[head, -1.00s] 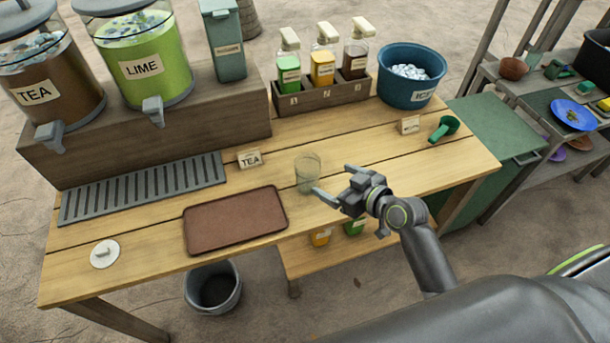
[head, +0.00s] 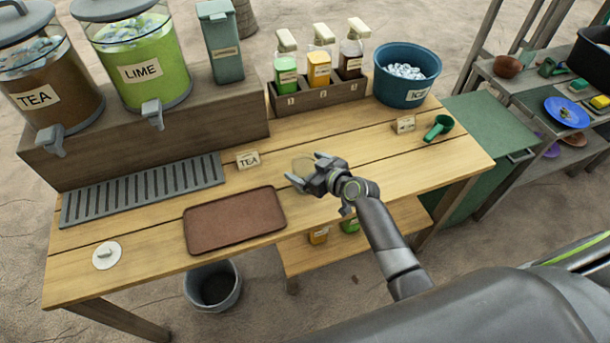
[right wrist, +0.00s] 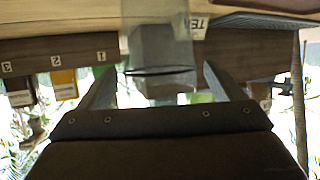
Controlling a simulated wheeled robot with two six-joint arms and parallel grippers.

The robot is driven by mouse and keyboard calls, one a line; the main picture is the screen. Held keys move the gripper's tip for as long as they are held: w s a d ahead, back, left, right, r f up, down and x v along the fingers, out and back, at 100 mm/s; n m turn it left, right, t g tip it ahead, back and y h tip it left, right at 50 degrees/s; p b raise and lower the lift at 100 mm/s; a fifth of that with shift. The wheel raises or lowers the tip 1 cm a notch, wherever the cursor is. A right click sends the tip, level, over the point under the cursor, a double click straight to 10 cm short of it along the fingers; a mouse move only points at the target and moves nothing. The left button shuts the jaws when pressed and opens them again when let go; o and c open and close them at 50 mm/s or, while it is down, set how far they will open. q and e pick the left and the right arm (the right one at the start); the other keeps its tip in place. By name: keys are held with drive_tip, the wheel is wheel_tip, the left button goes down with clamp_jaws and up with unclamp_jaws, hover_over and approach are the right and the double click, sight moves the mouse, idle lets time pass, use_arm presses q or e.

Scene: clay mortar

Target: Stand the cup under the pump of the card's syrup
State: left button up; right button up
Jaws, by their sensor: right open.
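The clear cup (head: 303,164) stands on the table, partly hidden behind my right gripper (head: 307,171). The right gripper is open, with its fingers on either side of the cup or just short of it; I cannot tell if they touch. In the right wrist view the cup (right wrist: 157,25) shows between the fingertips (right wrist: 158,70). Three pump bottles stand in a wooden rack (head: 315,97): green (head: 286,72), yellow (head: 320,70) and brown (head: 351,60), over labels 1, 2 and 3. A small card (head: 404,124) stands below the ice tub; its writing is unclear. My left gripper is out of view.
A TEA card (head: 247,160), a brown tray (head: 236,219) and a drip grate (head: 140,190) lie left of the cup. The ice tub (head: 407,92) and a green scoop (head: 438,128) are at right. The table between cup and rack is clear.

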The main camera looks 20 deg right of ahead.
drive_tip(key=shift+w+a+f, duration=0.2)
drive_tip(key=shift+w+f, duration=0.05)
drive_tip(key=shift+w, duration=0.25)
drive_tip(key=c, duration=1.3)
